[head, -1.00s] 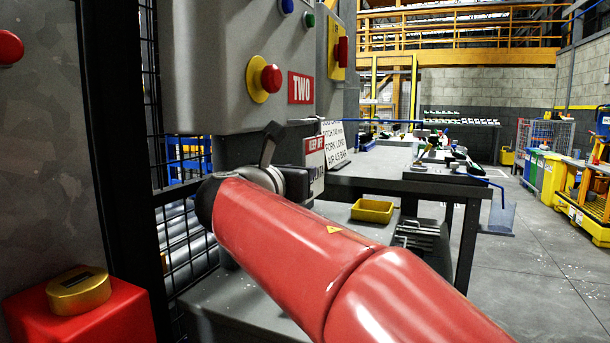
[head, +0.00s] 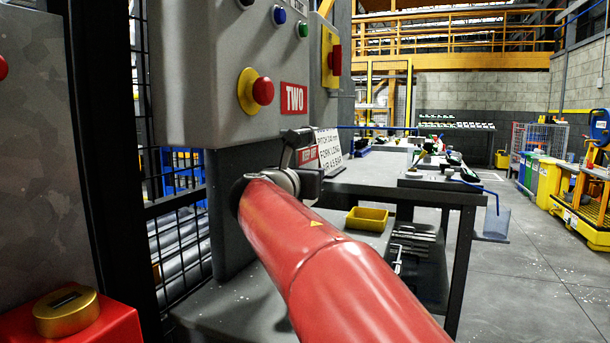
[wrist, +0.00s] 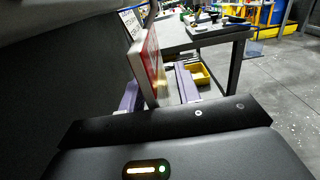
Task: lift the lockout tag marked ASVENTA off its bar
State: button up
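The lockout tag, a thin plate with a red and white face, hangs below the control box in the head view (head: 306,155). Its lower part is hidden behind my gripper, and I cannot read the name on it. In the wrist view the tag (wrist: 149,62) stands nearly edge-on between the two purple fingers of my gripper (wrist: 158,88). A gap shows between the tag and the right finger; whether the left finger touches it I cannot tell. My gripper looks open around the tag's lower part. The tag's hanging point on the bar is not clear.
A grey control box (head: 215,75) with coloured buttons and a TWO label (head: 293,98) is just above my gripper. A white lettered sign (head: 328,148) stands behind the tag. A workbench (head: 400,185) and yellow bin (head: 367,219) lie beyond. Open floor is at right.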

grip_shut()
jog(key=shift+r, duration=0.15)
jog(key=shift+r+p, duration=1.15)
jog(key=shift+p, duration=0.1)
jog(key=s+d+b, duration=0.2)
jog(key=d, duration=0.4)
jog(key=shift+s+d, duration=0.25)
dwell(0.5)
